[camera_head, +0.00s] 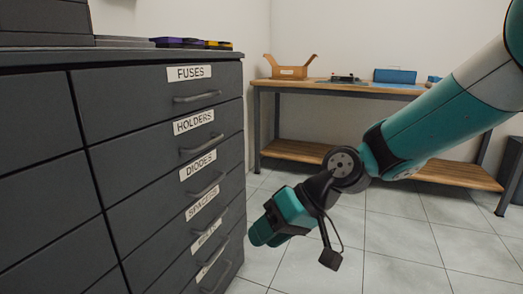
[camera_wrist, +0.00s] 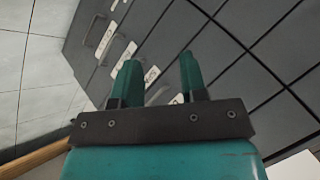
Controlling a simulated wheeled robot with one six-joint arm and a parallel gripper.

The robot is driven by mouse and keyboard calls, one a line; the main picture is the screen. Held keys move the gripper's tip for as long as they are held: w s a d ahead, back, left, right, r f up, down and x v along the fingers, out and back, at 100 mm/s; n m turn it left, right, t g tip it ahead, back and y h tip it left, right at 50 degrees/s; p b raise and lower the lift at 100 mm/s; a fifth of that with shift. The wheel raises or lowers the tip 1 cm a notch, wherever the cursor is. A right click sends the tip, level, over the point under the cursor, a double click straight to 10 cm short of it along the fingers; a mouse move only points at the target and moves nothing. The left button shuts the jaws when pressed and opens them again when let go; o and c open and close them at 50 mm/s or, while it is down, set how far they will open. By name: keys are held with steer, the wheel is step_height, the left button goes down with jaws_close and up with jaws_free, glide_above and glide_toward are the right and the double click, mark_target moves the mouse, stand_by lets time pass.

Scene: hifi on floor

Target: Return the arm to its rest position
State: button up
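My gripper (camera_head: 268,228) is teal and dark grey and hangs at the end of my arm, in front of the drawer cabinet (camera_head: 62,112) in the head view. It points down and left toward the lower drawers. In the wrist view my gripper (camera_wrist: 158,78) shows two teal fingers apart with nothing between them. Beyond the fingers the wrist view shows the cabinet's drawer fronts (camera_wrist: 195,30) tilted. I cannot tell the exact gap to the cabinet, but no contact is visible.
All visible drawers look shut, with labels such as FUSES (camera_head: 189,73) and protruding handles (camera_head: 197,97). A wooden workbench (camera_head: 440,174) with an open cardboard box (camera_head: 290,72) and a blue case (camera_head: 395,76) stands behind. The tiled floor (camera_head: 345,262) is clear.

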steer(key=s+d+r+h, duration=0.2)
steer(key=s+d+r, duration=0.1)
steer(key=s+d, duration=0.5)
steer(key=s+d+r+h, duration=0.25)
steer(key=s+d, duration=0.35)
steer(key=s, duration=0.5)
step_height(320, 180, up, 38)
steer(key=p, duration=3.8)
steer(key=shift+w+a, duration=0.15)
steer(key=shift+w, duration=0.05)
steer(key=shift+f, duration=0.1)
